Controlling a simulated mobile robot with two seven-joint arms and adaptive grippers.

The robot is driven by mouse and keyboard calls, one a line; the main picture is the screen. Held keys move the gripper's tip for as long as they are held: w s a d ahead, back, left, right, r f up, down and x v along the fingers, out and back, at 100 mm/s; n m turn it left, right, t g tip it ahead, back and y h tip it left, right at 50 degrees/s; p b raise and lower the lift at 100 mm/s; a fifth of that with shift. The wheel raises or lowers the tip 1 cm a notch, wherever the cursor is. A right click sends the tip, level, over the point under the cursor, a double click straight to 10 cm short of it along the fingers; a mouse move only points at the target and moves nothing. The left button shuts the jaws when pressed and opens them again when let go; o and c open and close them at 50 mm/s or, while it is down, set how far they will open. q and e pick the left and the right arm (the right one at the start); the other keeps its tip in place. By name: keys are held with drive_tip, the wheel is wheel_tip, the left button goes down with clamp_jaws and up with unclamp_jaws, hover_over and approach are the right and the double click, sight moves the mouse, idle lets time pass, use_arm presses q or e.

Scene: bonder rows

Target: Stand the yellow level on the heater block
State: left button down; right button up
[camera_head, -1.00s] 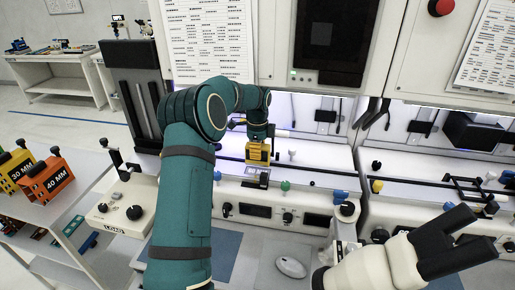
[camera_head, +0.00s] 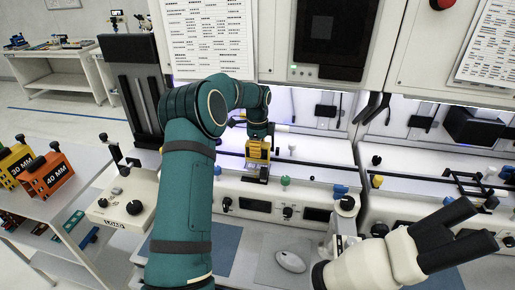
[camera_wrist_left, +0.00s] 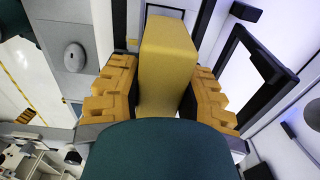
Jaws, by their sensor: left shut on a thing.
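The yellow level (camera_wrist_left: 167,55) is a plain yellow bar in the left wrist view, seen close up between two orange stepped finger pads. My left gripper (camera_head: 258,152) is shut on it, over the bonder's work area in the head view. There the level is small and hard to separate from the yellowish fingers. What looks like the heater block (camera_head: 255,179) is a small dark block directly below the gripper. I cannot tell whether the level touches it. My right gripper is not in view.
A microscope with black eyepieces (camera_head: 440,240) stands at the front right. A green knob (camera_head: 285,181) is just right of the block. Orange and yellow gauge blocks, one an orange 40 MM block (camera_head: 46,175), stand on a side cart. A mouse (camera_head: 290,262) lies on the bench.

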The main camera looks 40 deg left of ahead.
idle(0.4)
use_arm(q)
drive_tip(key=shift+f+b, duration=0.45)
drive_tip(key=shift+f, duration=0.5)
drive_tip(key=shift+f, duration=0.3)
idle(0.3)
drive_tip(key=c, duration=0.6)
unclamp_jaws()
drive_tip(key=shift+r, duration=0.1)
wheel_tip(320, 180, up, 12)
drive_tip(key=shift+f, duration=0.1)
idle(0.4)
